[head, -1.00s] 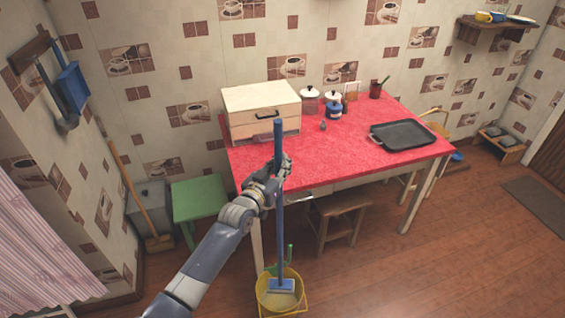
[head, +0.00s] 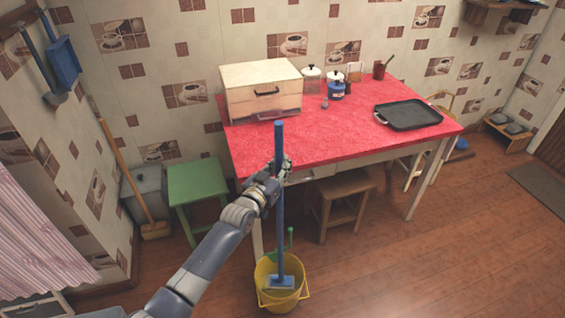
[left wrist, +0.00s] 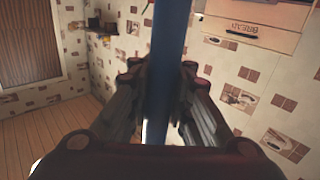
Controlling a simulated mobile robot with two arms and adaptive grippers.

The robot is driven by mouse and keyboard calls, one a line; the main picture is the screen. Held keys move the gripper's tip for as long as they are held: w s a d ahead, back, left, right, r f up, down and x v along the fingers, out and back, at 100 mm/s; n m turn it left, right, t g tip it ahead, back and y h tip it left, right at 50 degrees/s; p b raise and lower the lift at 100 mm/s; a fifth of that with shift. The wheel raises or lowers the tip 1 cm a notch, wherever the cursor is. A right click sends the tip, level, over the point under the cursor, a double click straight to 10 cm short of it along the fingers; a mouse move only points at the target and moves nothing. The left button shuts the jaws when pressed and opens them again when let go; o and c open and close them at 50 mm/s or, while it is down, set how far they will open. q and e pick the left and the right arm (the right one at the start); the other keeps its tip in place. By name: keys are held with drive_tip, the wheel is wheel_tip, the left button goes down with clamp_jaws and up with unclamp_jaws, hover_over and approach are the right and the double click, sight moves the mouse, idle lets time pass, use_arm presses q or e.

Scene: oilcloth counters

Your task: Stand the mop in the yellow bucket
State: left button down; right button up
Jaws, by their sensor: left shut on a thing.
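The mop (head: 279,222) has a blue shaft and a small blue-grey head, and stands nearly upright. My left gripper (head: 278,170) is shut around its upper shaft, which also crosses the left wrist view (left wrist: 170,40) between the fingers. The yellow bucket (head: 268,301) stands on the floor in front of the table. The mop's head shows against the bucket's mouth, near the front rim. I cannot tell whether it touches the bottom. My right gripper is not in view.
The red-covered table (head: 330,140) stands just behind the bucket, with a wooden stool (head: 343,187) under it. A green stool (head: 197,183) and a broom (head: 128,180) are at the left.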

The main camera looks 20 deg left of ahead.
use_arm(q)
wheel_tip(320, 180, down, 12)
drive_tip(key=b, duration=0.9)
drive_tip(key=shift+f, duration=0.15)
drive_tip(key=c, duration=1.4)
unclamp_jaws()
drive_tip(key=shift+o, duration=0.2)
drive_tip(key=s+a, duration=0.2)
drive_tip(key=s, duration=1)
drive_tip(key=s+a+f+g+y, duration=0.1)
drive_tip(key=s+f+g, duration=0.5)
drive_tip(key=f, duration=1)
drive_tip(key=s+a+f+g+y, duration=0.1)
drive_tip(key=s+a+f+g, duration=0.1)
drive_tip(key=s+f, duration=1.1)
drive_tip(key=s+f+g, duration=0.2)
drive_tip(key=s+f, duration=0.4)
drive_tip(key=s, duration=0.4)
drive_tip(key=s+f+g+y+p, duration=0.1)
drive_tip(key=s+f+g, duration=0.2)
drive_tip(key=s+f, duration=0.4)
drive_tip(key=s+d+f+g, duration=0.1)
drive_tip(key=s+f+g, duration=0.2)
drive_tip(key=s, duration=1.1)
wheel_tip(320, 180, down, 4)
drive_tip(key=shift+s+r+m, duration=0.2)
drive_tip(key=shift+s+m, duration=0.1)
drive_tip(key=shift+m, duration=0.1)
